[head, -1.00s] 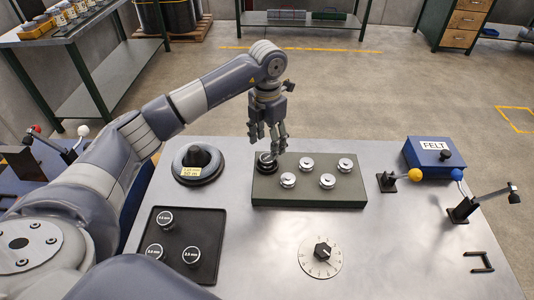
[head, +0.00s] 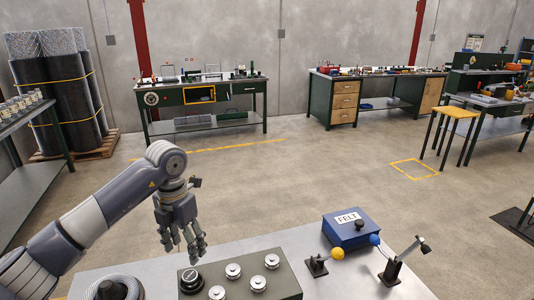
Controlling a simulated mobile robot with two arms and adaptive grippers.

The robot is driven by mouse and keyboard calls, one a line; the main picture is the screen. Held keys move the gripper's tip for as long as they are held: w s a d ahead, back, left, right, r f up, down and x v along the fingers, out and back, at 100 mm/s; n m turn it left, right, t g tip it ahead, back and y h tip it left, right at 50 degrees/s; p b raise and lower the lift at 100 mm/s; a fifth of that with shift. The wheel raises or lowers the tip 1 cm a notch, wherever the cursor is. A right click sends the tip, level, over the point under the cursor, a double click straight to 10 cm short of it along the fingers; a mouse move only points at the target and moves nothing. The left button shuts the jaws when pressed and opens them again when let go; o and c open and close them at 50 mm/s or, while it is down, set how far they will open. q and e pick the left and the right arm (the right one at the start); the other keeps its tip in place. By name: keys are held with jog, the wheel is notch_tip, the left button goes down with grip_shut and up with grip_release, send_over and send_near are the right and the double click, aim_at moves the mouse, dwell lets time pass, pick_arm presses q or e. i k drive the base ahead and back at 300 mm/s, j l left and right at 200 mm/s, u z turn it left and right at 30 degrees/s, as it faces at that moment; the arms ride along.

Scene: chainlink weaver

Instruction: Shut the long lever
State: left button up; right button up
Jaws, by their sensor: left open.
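Two levers stand at the bench's right side. One has a yellow ball (head: 337,254) and a small black base. My left gripper (head: 183,252) is open and empty, pointing down above the left end of a green block, well left of both levers. My right gripper is out of view.
The green block (head: 283,285) carries several silver knobs and a dark one (head: 191,281). A blue box marked FELT (head: 351,228) stands behind the levers. A black round piece (head: 110,290) is at the lower left. Bare bench top (head: 300,243) lies between block and box.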

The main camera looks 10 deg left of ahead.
aim_at(337, 254)
jog(key=k+l, duration=0.5)
jog(key=k, duration=0.15)
jog(key=k+l, duration=0.45)
jog(key=k, duration=0.25)
